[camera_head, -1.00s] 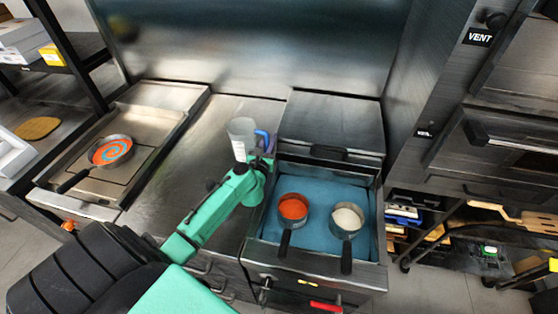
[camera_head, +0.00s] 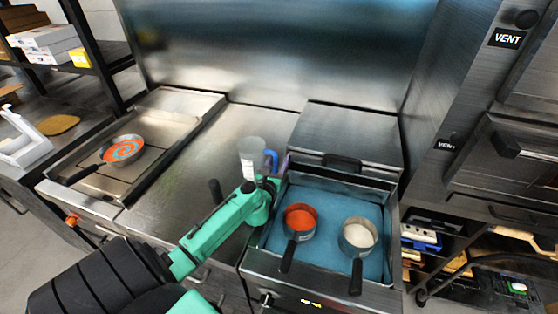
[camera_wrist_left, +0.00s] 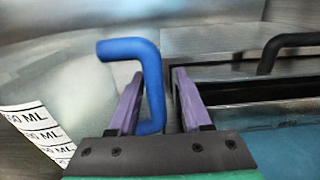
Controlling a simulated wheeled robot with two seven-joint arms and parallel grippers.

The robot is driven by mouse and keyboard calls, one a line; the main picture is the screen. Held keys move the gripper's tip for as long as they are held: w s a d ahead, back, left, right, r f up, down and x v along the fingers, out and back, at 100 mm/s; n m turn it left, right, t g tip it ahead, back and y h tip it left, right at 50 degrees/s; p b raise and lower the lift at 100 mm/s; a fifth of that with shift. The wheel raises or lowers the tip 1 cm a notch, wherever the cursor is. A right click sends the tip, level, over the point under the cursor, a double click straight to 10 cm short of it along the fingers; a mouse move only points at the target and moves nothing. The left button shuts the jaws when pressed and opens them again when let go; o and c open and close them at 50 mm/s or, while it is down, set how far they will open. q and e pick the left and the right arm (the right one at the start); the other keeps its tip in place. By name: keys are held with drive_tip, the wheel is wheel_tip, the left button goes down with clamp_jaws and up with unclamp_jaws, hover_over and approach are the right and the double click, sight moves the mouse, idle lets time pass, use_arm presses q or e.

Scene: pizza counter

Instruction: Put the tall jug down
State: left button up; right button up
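The tall jug (camera_head: 251,158) is clear grey, with a white label and a blue handle (camera_head: 271,160). It stands upright in the middle of the steel counter (camera_head: 190,175), left of the blue-lined tray; my gripper partly hides its base, so contact with the counter is unclear. My left gripper (camera_head: 268,182) is at the handle side. In the left wrist view the blue handle (camera_wrist_left: 152,90) is between the two purple fingers (camera_wrist_left: 158,100), close to the left finger with a gap at the right one. The jug wall and its ML label (camera_wrist_left: 38,130) show at left. My right gripper is out of view.
The blue-lined tray (camera_head: 332,185) at right holds a pot of red sauce (camera_head: 299,218) and a pot of white contents (camera_head: 358,236). A pan with an orange and blue spiral (camera_head: 122,149) sits on the left griddle. Counter left of the jug is clear.

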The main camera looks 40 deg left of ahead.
use_arm(q)
drive_tip(key=shift+r, duration=0.15)
drive_tip(key=b+v, duration=0.1)
drive_tip(key=v, duration=1)
drive_tip(key=shift+s, duration=0.25)
drive_tip(key=shift+s+d, duration=0.15)
drive_tip(key=shift+s, duration=0.1)
